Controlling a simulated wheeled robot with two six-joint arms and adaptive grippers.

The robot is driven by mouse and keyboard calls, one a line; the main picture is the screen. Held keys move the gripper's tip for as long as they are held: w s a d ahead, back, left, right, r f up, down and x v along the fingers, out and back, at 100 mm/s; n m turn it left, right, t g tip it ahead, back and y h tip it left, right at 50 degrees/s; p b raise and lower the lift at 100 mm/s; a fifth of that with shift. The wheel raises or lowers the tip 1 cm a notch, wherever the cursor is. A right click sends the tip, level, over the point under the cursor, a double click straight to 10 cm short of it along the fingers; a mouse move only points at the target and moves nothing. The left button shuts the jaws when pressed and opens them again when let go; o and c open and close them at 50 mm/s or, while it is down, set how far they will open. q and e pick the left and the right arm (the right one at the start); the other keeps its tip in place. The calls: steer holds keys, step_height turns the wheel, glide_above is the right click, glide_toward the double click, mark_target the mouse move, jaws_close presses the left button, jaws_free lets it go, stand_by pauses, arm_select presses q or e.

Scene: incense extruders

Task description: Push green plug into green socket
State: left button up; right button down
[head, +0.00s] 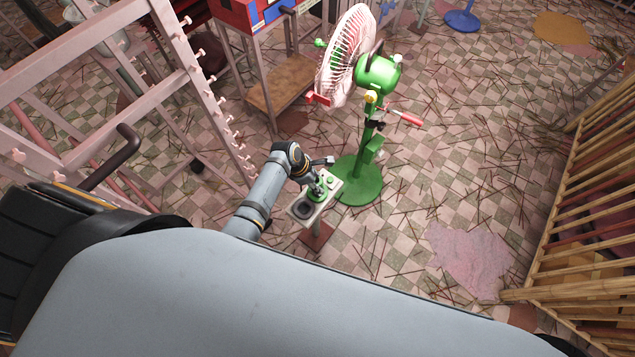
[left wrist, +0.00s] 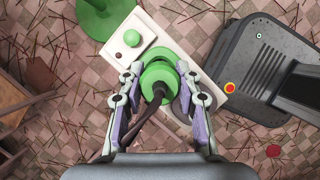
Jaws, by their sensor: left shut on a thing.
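My left gripper (left wrist: 158,88) is shut on the green plug (left wrist: 157,76), which has a dark cable trailing back toward me. In the head view the left gripper (head: 318,186) is over the small white socket box. The green socket (left wrist: 184,67) shows as a green rim just beyond the plug, largely hidden by the plug and fingers. The plug is lined up over it or touching it; I cannot tell how deep it sits. My right gripper is not in view.
The white box (left wrist: 153,32) stands on a post and has a green knob (left wrist: 131,38) and a dark round socket (head: 301,209). A green fan (head: 359,185) stands close behind it. A pink rack (head: 205,75) is at left, and bamboo railing (head: 590,190) at right.

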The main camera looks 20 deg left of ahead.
arm_select(q)
steer(key=shift+f+b, duration=0.3)
steer(key=shift+f, duration=0.25)
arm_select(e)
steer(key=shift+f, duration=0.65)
arm_select(q)
steer(key=shift+r, duration=0.1)
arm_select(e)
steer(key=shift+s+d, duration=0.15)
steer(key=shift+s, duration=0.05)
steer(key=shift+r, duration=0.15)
arm_select(q)
steer(key=shift+p, duration=0.3)
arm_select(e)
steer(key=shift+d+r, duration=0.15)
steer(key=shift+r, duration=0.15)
arm_select(q)
steer(key=shift+p, duration=0.65)
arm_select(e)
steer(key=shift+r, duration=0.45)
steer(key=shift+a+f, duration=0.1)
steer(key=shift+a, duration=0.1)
